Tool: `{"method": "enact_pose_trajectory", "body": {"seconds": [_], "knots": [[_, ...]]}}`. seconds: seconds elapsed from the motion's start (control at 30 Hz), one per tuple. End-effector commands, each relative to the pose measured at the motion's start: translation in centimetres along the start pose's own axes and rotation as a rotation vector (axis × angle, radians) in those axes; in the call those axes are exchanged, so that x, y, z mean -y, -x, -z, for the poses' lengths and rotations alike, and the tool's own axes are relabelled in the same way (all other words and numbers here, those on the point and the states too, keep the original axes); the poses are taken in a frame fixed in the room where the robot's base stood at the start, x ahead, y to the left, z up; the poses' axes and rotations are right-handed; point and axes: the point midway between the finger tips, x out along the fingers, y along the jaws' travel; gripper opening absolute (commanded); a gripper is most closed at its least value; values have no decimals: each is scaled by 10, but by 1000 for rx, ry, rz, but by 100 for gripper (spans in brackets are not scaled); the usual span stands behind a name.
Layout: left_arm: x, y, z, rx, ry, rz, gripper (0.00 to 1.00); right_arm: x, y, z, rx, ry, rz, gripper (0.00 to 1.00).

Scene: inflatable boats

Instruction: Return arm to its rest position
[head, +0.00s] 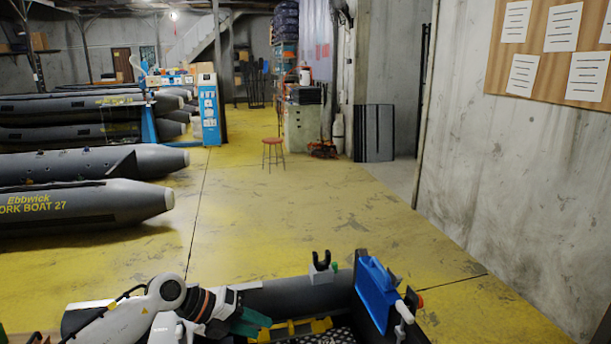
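My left arm comes in at the bottom left, with white links and a black wrist ringed in orange. My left gripper (250,322) is at the end of it, over the near grey boat (300,298). A dark teal part shows at its tip. The fingers are too small and covered to tell whether they are open or shut, or whether they hold anything. My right gripper is not in view.
A blue upright piece (374,288) with a white handle stands at the boat's right end. A black fork-shaped holder (320,262) sits on its tube. Large grey boats (85,205) lie at left. A red stool (272,152) stands farther back. The yellow floor between is clear.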

Motion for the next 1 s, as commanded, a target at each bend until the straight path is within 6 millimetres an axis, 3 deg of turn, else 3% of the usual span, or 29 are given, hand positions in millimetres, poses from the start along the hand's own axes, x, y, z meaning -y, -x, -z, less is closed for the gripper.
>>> {"method": "enact_pose_trajectory", "body": {"seconds": [0.03,0.07,0.2,0.3,0.37,0.47,0.57,0.67,0.8,0.9,1.0], "knots": [[-25,-19,-15,-27,26,-147,38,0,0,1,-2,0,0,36],[-41,-25,-19,-56,47,-236,38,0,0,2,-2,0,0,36],[-98,-25,-29,-228,222,-609,38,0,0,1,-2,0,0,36],[-114,-7,-28,-378,414,-818,38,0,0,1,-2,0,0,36],[-111,7,-26,-475,552,-915,38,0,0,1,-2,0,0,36],[-87,28,-25,-643,814,-1021,38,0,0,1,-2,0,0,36],[-44,45,-34,-809,1106,-1055,38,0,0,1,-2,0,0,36],[8,53,-59,-963,1415,-1009,38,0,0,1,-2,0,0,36],[79,54,-123,-1126,1837,-822,38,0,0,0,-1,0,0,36],[111,52,-173,-1188,2065,-651,38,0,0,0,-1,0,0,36],[128,50,-216,-1213,2227,-497,38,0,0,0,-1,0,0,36]]}}
